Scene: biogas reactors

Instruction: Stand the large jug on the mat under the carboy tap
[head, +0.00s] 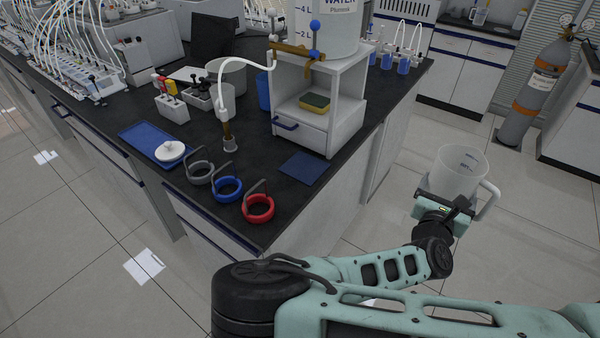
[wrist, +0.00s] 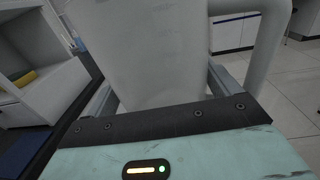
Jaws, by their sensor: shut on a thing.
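The large jug (head: 460,172) is translucent white with a handle on its right. My gripper (head: 446,204) is shut on it and holds it upright in the air, over the floor to the right of the bench. The jug (wrist: 150,50) fills the middle of the wrist view, between the gripper fingers (wrist: 160,100). The dark blue mat (head: 304,167) lies bare on the bench top, in front of the white shelf unit. The carboy (head: 338,22), labelled water, stands on that unit.
Grey, blue (head: 228,188) and red (head: 258,208) rings lie along the bench's front edge. A blue tray (head: 155,145) with a white lid, a beaker (head: 228,78) and a probe on a white hose stand left of the mat. A gas cylinder (head: 535,90) stands at the right.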

